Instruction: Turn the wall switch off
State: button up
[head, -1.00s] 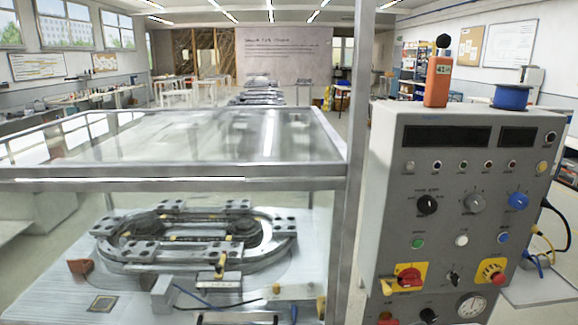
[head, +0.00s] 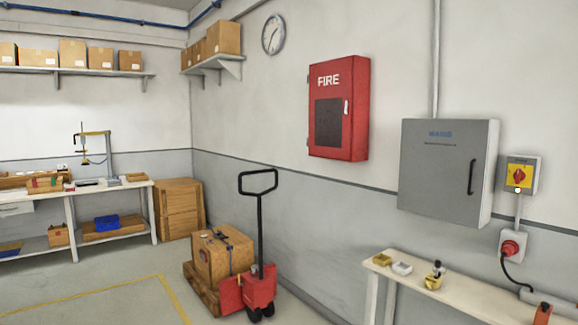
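A wall switch (head: 520,175) with a red knob on a yellow plate is mounted on the right wall, in a small grey box. It sits just right of a larger grey cabinet (head: 446,172) with a dark handle. The knob is too small to tell its setting. A small white dot shows at the plate's lower edge. My gripper is not in view.
A narrow bench (head: 455,290) with small items stands below the switch. A red plug in a socket (head: 511,246) hangs under it. A red pallet jack (head: 255,285) with a box stands left of the bench. Open floor (head: 90,285) lies at left.

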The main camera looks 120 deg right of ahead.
aim_at(519, 175)
jog(key=z, duration=5.45)
jog(key=i+j, duration=0.2)
jog(key=i, duration=0.25)
jog(key=i+j, duration=0.2)
jog(key=i, duration=0.25)
jog(key=i+j+u, duration=0.1)
jog(key=i, duration=0.35)
jog(key=i+j, duration=0.2)
jog(key=i, duration=0.25)
